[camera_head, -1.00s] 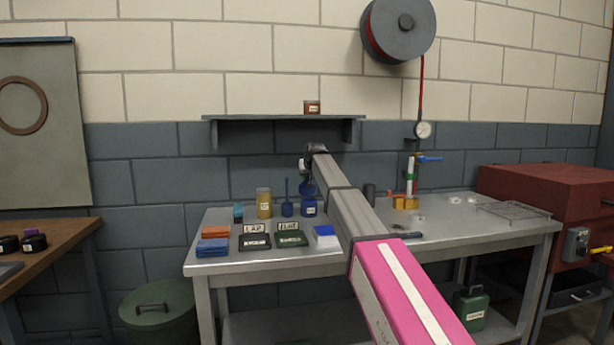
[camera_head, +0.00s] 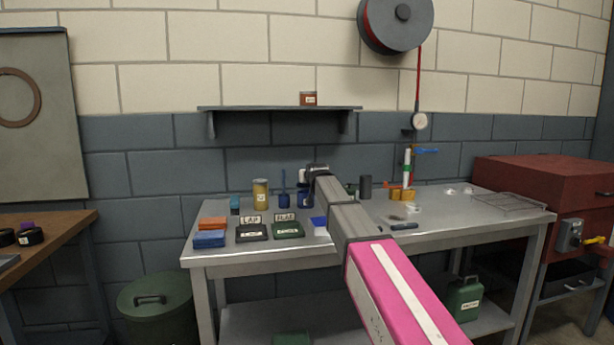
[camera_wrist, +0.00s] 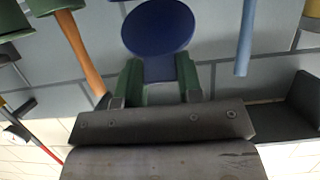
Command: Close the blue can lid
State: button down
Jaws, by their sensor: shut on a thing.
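In the head view my gripper (camera_head: 304,180) is right above or at the can, small and partly covered by the arm. I cannot tell how far the lid is tilted from the can's rim.
A dark cylinder (camera_head: 365,186) stands to the right. A shelf (camera_head: 280,109) hangs on the wall above.

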jog(key=shift+s+d+f, duration=0.1)
jog(key=shift+s+f, duration=0.25)
jog(key=shift+f, duration=0.35)
jog(key=shift+s+d+f, duration=0.1)
jog(key=shift+s+f, duration=0.25)
jog(key=shift+f, duration=0.35)
jog(key=shift+s+d+f, duration=0.1)
jog(key=shift+s+f, duration=0.25)
jog(key=shift+f, duration=0.35)
jog(key=c, duration=0.8)
grip_release()
jog(key=shift+o, duration=0.2)
jog(key=shift+r, duration=0.1)
jog(key=s+a+r, duration=0.8)
jog(key=r, duration=0.3)
jog(key=shift+s, duration=0.25)
